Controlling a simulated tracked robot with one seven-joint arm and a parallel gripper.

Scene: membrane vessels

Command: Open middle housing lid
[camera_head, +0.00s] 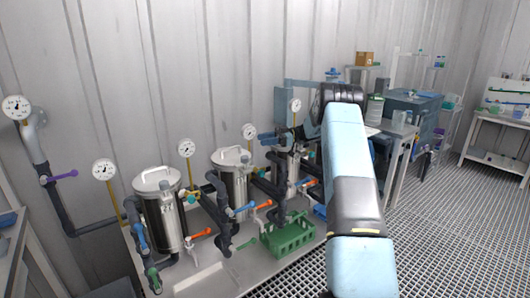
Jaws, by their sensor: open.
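Three steel vessel housings stand in a row along the wall. The middle housing (232,182) is upright, with its round lid (231,156) and top handle seated on it. The left housing (161,212) also has its lid (157,179) on. The right housing (292,168) is mostly hidden by pipes and my arm. My gripper (268,138) is open and empty. It points left from my wrist, to the right of the middle lid and apart from it in the picture; its fingertips are small and dark, and depth is hard to judge.
Pressure gauges (186,148) on thin stems and dark pipes with coloured valve handles (247,207) crowd the housings. A green crate (288,236) sits in front on the bench. My arm covers the centre right. Grated floor (450,230) is free at right.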

